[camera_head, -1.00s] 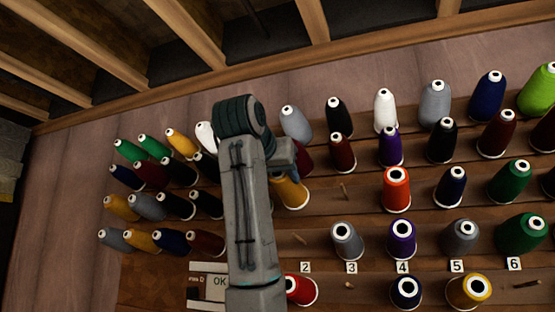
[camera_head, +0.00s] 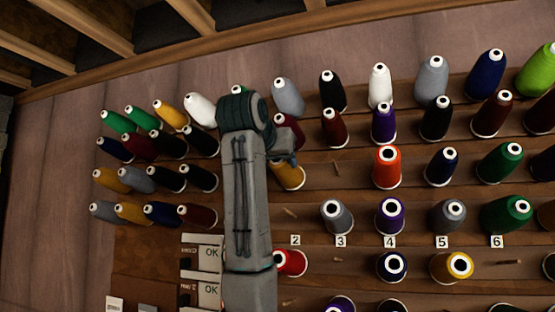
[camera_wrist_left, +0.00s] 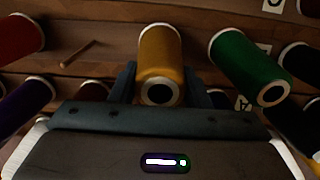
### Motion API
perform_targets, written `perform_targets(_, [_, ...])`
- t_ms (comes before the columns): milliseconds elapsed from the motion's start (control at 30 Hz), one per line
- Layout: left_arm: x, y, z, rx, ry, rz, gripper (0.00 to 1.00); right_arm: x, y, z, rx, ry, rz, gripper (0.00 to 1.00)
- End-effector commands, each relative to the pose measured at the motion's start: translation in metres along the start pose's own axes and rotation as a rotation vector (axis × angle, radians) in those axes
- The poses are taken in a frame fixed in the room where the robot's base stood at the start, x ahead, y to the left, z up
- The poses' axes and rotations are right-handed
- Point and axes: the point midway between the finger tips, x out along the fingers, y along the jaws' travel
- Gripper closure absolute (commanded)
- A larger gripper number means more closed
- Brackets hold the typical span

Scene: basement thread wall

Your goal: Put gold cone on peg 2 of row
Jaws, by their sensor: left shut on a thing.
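The gold cone (camera_head: 290,174) shows in the head view just right of my left arm's end, partly hidden by it. In the left wrist view the gold cone (camera_wrist_left: 160,52) stands between the two fingers of my left gripper (camera_wrist_left: 160,88), which is shut on it. I cannot tell whether the cone is still on a peg. The label 2 (camera_head: 295,240) is on the board, with a bare peg (camera_head: 290,212) just above it. My right gripper is not in view.
A grey cone (camera_head: 336,216) stands right of that bare peg, above label 3. A red cone (camera_head: 291,262) sits below label 2, partly behind my arm. Another bare peg (camera_head: 337,167) lies between the gold cone and an orange-red cone (camera_head: 386,167). A green cone (camera_wrist_left: 248,65) is close beside the left gripper.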

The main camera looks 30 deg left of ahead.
Motion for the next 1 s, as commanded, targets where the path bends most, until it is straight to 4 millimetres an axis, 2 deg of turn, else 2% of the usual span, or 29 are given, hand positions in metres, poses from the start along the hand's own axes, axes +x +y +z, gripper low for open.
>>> perform_targets(367, [-0.0001, 0.0, 0.0014, 0.0, 0.001, 0.0, 0.77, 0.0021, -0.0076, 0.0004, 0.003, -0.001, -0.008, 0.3])
perform_targets(933, [0.0001, 0.0001, 0.0045, 0.0, -0.001, 0.0, 0.77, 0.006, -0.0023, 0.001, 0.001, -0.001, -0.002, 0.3])
perform_targets(967, [0.0001, 0.0001, 0.0046, 0.0, -0.001, 0.0, 0.53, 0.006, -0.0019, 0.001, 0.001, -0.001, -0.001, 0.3])
perform_targets(1000, [0.0002, 0.0001, 0.0046, 0.0, -0.001, 0.0, 0.45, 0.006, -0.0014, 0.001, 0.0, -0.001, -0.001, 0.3])
